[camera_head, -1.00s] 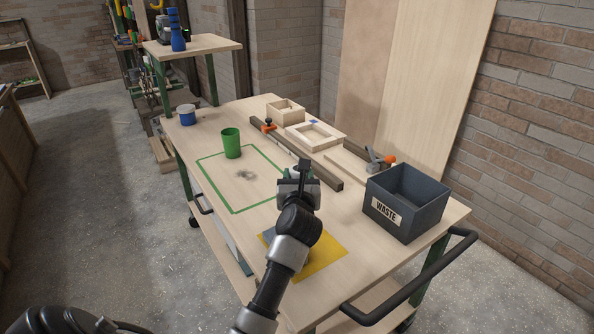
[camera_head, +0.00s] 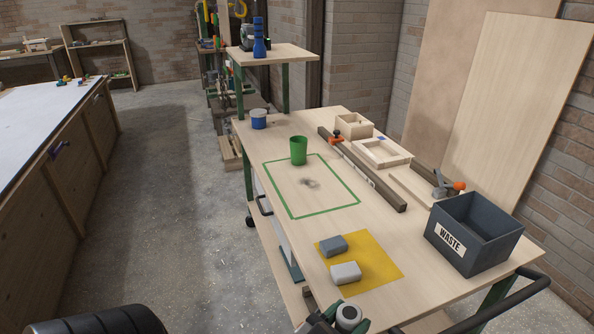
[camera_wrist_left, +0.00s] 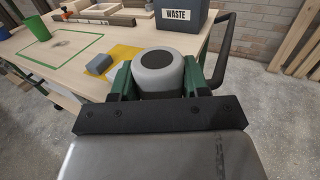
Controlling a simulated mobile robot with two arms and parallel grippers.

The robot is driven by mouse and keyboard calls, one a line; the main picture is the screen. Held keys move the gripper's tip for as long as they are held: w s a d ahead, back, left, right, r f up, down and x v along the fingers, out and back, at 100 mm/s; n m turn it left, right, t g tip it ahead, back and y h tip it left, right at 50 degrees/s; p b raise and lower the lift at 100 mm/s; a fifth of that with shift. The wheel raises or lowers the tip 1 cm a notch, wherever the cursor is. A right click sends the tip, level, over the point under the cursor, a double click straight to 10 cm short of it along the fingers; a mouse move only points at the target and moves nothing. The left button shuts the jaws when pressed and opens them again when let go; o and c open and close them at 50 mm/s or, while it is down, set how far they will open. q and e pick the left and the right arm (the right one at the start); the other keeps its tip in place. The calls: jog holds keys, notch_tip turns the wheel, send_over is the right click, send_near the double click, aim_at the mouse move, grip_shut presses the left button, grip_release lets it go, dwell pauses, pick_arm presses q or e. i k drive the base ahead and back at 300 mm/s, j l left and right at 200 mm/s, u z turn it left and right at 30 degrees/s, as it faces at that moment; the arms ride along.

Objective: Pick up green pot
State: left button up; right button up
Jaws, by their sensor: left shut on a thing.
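The green pot (camera_head: 298,151) stands upright on the workbench at the far edge of a green outlined square (camera_head: 324,212). It also shows at the upper left of the left wrist view (camera_wrist_left: 38,28). My left gripper (camera_head: 345,324) is low at the bottom of the head view, off the bench's near side and well away from the pot. Its green fingers (camera_wrist_left: 158,84) are shut on a round light-grey thing with a dark top (camera_wrist_left: 158,66). The fingertips are partly hidden by that thing. My right gripper is not in view.
A WASTE bin (camera_head: 472,236) stands at the right. Wooden trays (camera_head: 384,153), a long bar (camera_head: 375,180) and a blue-white tin (camera_head: 258,119) are farther back. A dark smudge marks the outlined square.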

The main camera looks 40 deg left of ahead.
aim_at(298, 144)
jog(key=i+j+u, duration=0.1)
jog(key=u, duration=0.35)
jog(key=i+u, duration=0.15)
jog(key=u, duration=0.35)
jog(key=i+u, duration=0.15)
jog(key=u, duration=0.3)
jog(key=i, duration=0.1)
